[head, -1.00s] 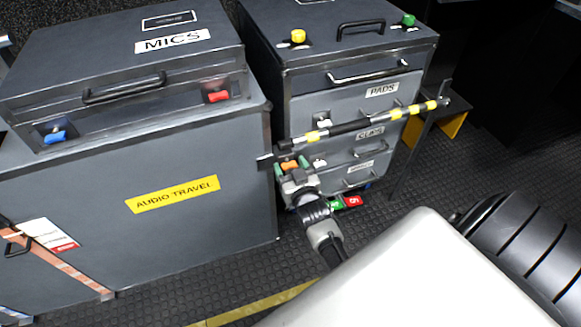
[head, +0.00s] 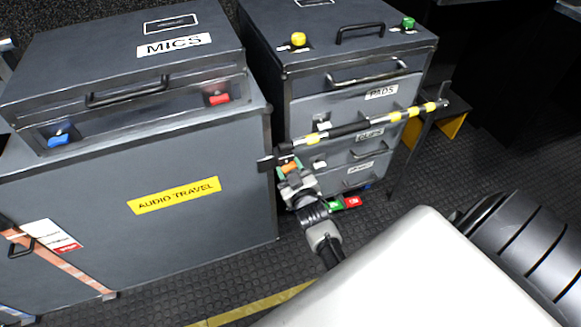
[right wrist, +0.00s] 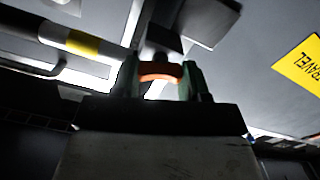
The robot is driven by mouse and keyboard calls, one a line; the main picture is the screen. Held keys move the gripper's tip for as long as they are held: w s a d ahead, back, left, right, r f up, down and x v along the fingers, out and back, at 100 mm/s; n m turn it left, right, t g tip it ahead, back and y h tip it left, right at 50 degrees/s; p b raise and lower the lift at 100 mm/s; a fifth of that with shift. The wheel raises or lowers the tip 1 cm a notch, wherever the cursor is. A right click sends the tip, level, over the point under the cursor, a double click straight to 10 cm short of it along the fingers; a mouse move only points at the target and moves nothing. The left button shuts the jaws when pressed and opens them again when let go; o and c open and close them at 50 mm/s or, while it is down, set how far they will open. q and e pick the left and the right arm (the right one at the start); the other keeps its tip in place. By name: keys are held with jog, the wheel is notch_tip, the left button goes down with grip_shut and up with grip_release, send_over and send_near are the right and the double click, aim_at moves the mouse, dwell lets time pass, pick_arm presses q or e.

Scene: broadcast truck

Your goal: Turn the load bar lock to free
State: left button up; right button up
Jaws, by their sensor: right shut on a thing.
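The load bar (head: 362,127) is a black, silver and yellow-banded bar that runs across the front of the drawer case. Its left end is near the corner of the AUDIO TRAVEL case. The lock (head: 291,168) is a small orange piece just below that left end. My right gripper (head: 289,171) is at the lock, with its greenish fingers closed on either side of it. In the right wrist view the orange lock (right wrist: 160,72) sits between the two fingers, and its middle shows as a curved band. My left gripper is not in view.
The drawer case (head: 300,95) stands behind the bar, and the AUDIO TRAVEL case (head: 190,235) is close on the left. A green tag (head: 335,204) and a red tag (head: 353,202) show low by my right wrist.

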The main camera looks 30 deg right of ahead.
jog(key=shift+n, duration=1.9)
jog(key=shift+a+f+n, duration=0.1)
jog(key=shift+n, duration=0.9)
jog(key=n, duration=0.2)
jog(key=shift+n, duration=0.3)
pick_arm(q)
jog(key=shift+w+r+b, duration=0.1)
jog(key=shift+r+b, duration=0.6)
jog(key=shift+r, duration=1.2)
pick_arm(e)
jog(key=shift+f+n, duration=0.1)
jog(key=shift+n, duration=2.2)
jog(key=o, duration=0.9)
